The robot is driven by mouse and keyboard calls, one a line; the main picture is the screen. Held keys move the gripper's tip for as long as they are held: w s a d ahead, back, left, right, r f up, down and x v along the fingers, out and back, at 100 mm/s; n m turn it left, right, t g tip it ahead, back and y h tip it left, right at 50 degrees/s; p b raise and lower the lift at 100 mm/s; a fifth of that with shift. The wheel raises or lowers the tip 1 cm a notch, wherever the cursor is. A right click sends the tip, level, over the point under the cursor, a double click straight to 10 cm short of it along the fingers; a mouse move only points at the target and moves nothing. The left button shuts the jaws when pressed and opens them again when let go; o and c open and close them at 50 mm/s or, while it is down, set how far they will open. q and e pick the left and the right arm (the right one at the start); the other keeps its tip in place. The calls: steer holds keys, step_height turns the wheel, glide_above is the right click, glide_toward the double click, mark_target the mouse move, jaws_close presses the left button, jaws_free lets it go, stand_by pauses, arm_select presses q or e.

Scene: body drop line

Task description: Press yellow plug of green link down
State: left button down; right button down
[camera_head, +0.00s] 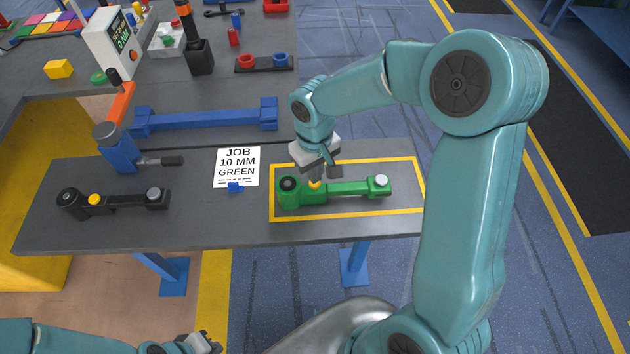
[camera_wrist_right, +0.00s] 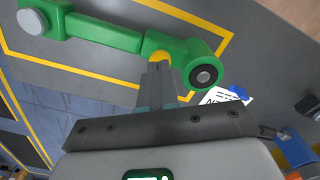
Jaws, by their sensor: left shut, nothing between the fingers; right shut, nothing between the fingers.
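The green link (camera_head: 337,190) lies flat inside the yellow outlined area on the grey bench. It has a black round hub at its left end and a grey round cap at its right end. The yellow plug (camera_head: 314,185) sits on the link beside the black hub. My right gripper (camera_head: 318,176) is shut and empty, with its tips just above or at the plug. In the right wrist view the shut fingertips (camera_wrist_right: 160,64) reach the yellow plug (camera_wrist_right: 160,55) and partly hide it; I cannot tell if they touch. My left gripper (camera_head: 200,345) is shut and empty at the bottom edge, away from the bench.
A black link (camera_head: 125,201) with a yellow plug lies at the bench's left. A job card (camera_head: 238,167) reading "10 MM GREEN" lies left of the green link, with a blue piece (camera_head: 235,187) on it. A blue vise-like fixture (camera_head: 118,150) and blue bar (camera_head: 205,120) stand behind.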

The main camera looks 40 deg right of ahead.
steer(key=shift+f+b, duration=1.1)
steer(key=shift+f, duration=0.3)
steer(key=shift+r, duration=0.2)
step_height(320, 180, up, 9)
steer(key=p, duration=0.6)
steer(key=shift+p, duration=0.35)
steer(key=shift+f, duration=0.1)
